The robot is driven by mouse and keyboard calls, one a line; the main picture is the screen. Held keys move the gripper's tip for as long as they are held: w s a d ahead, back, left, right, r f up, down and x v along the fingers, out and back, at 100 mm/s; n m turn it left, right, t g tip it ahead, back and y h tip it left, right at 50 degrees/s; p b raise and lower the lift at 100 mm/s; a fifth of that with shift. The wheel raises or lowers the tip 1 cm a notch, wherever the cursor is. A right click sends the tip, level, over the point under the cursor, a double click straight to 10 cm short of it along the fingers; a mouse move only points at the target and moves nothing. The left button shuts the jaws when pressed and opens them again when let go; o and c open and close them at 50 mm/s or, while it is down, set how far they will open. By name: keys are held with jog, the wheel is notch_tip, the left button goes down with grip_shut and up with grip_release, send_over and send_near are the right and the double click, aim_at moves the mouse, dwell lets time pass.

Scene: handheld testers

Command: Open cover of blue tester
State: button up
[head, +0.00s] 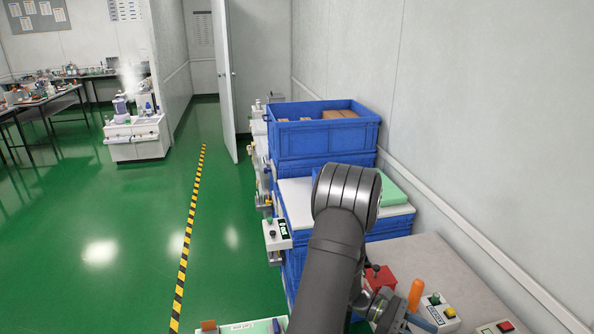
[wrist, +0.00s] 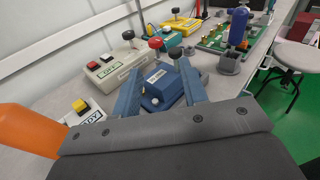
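The blue tester (wrist: 163,84) sits on the bench in the middle of the wrist view. It has a pale label on its sloped upper face and a small white knob low on its front. I cannot tell where its cover's edge lies. My gripper (wrist: 160,68) is open, with one blue-grey finger on each side of the tester in the picture. No contact is clear. In the head view my gripper (head: 386,308) is low behind my arm, and the blue tester cannot be made out there.
A beige tester (wrist: 112,68) and a teal tester (wrist: 168,42) stand behind. A red knob (wrist: 155,43) is close by. An orange handle (wrist: 28,130) and a yellow-button tester (wrist: 88,114) are at left. A grey cup (wrist: 229,63) is at right. Blue crates (head: 322,137) are stacked farther off.

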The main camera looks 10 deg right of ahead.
jog(key=v, duration=0.5)
jog(key=x, duration=1.7)
jog(key=shift+a, duration=0.1)
jog(key=a, duration=0.1)
jog(key=a+f, duration=0.1)
jog(key=shift+a, duration=0.3)
jog(key=shift+a+f+m+g+h, duration=0.2)
jog(key=shift+m+g+h, duration=0.1)
jog(key=shift+m, duration=0.1)
jog(key=v, duration=1.7)
jog(key=s+d+r+m+y, duration=0.2)
jog(key=s+m+y, duration=0.6)
jog(key=m, duration=0.5)
jog(key=shift+d+r+m+y, duration=0.3)
jog(key=shift+d+y, duration=0.45)
jog(key=shift+y, duration=0.55)
jog(key=shift+s, duration=0.15)
